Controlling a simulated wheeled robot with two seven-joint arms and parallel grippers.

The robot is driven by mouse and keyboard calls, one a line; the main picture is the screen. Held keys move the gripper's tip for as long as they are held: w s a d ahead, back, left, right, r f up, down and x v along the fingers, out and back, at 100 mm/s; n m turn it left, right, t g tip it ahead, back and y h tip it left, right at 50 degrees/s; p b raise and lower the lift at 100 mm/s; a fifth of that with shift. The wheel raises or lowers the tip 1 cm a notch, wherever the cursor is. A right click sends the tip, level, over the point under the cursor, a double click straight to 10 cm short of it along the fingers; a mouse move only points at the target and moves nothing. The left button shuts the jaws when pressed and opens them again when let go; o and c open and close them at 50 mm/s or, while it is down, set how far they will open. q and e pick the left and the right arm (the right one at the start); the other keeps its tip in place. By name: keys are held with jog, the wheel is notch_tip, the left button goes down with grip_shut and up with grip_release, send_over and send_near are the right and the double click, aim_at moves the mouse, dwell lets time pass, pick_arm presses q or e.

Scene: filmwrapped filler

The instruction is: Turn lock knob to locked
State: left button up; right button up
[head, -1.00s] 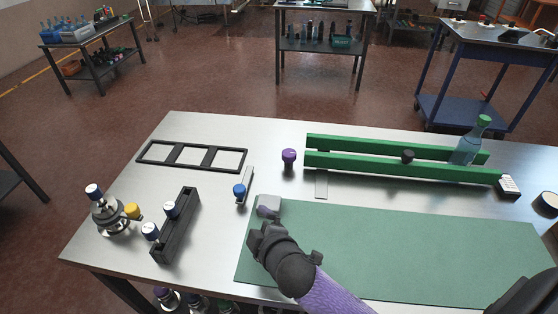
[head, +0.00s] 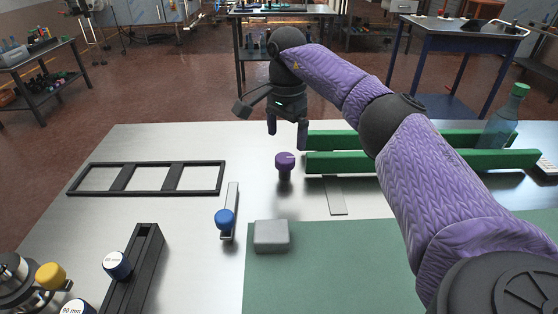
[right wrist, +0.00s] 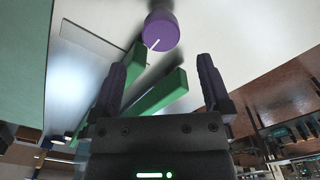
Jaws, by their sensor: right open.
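The purple knob (head: 285,163) stands upright on the steel table, left of the green rails. Its cap bears a white mark, which shows as a line in the right wrist view (right wrist: 161,31). My right gripper (head: 287,141) is open and empty, pointing down, with its fingertips just behind and above the knob in the head view. In the right wrist view the knob lies beyond the two spread fingertips (right wrist: 158,62), and no contact shows. Which knob position means locked cannot be read. My left gripper is out of view.
Green rails (head: 430,160) run right of the knob, with a bottle (head: 500,118) at their far end.

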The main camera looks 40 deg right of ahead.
aim_at(285, 157)
notch_tip(285, 157, down, 6)
jog(key=shift+r+b, duration=0.2)
jog(key=shift+b, duration=0.55)
jog(key=shift+f, duration=0.25)
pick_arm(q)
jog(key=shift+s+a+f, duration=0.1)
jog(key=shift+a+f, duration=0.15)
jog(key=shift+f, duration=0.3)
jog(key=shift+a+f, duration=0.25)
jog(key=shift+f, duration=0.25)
